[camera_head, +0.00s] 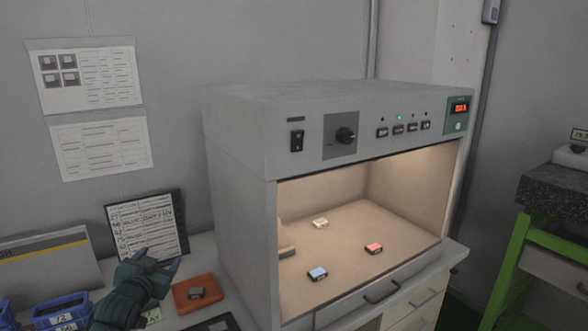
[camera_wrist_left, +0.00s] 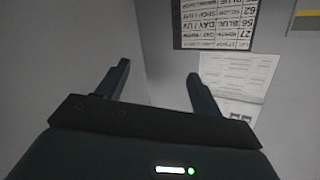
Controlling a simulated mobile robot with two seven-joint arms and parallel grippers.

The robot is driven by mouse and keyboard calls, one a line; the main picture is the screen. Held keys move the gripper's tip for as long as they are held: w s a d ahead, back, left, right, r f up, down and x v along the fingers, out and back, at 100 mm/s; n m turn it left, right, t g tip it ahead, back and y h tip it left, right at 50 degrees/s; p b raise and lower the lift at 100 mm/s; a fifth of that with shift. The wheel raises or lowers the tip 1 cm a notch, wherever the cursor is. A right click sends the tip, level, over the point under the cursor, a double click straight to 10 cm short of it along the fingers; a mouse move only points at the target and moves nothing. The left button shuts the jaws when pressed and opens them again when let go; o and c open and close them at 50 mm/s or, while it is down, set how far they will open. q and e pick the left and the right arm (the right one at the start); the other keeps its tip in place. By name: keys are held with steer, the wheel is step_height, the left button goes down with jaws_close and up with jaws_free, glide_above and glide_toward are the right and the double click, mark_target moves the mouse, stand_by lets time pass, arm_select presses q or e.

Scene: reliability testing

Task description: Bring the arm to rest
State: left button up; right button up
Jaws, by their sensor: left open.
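My left gripper (camera_head: 158,262) is at the lower left in the head view, in front of a propped-up label board (camera_head: 150,222) and beside an orange tray (camera_head: 213,286). It is open, and nothing shows between its fingers (camera_wrist_left: 158,82) in the left wrist view. That view shows the board (camera_wrist_left: 217,25) and a wall sheet (camera_wrist_left: 232,80) past the fingers, with the grey wall around them. My right gripper is in neither view.
A grey light booth (camera_head: 240,135) stands right of my arm. Inside lie a blue piece (camera_head: 318,274), a red piece (camera_head: 374,249) and a pale piece (camera_head: 320,223). A dark piece (camera_head: 196,293) lies in the orange tray. Blue bins (camera_head: 62,309) stand at the lower left.

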arm_select(q)
steer(key=s+d+f, duration=0.3)
steer(key=s+f, duration=0.1)
steer(key=s+d+f+g+h, duration=0.1)
steer(key=s+d+f, duration=0.2)
steer(key=s+f, duration=0.2)
steer(key=s+d+f+g+h, duration=0.1)
steer(key=s+d+f, duration=0.2)
steer(key=s+f, duration=0.2)
steer(key=shift+s+d+f+m, duration=0.15)
steer(key=shift+s+m, duration=0.1)
steer(key=shift+m, duration=0.15)
steer(key=s+d+f+g, duration=0.1)
steer(key=s+d, duration=0.2)
steer(key=s, duration=0.4)
steer(key=s+d+f+g+h, duration=0.1)
steer(key=s+d+f, duration=0.1)
steer(key=s, duration=0.5)
steer(key=s+d+f+n+g+h, duration=0.1)
steer(key=s+d+f, duration=0.1)
steer(key=s, duration=0.5)
steer(key=shift+s+d+f+g, duration=0.25)
steer(key=shift+s+d+g, duration=0.1)
steer(key=shift+d, duration=0.5)
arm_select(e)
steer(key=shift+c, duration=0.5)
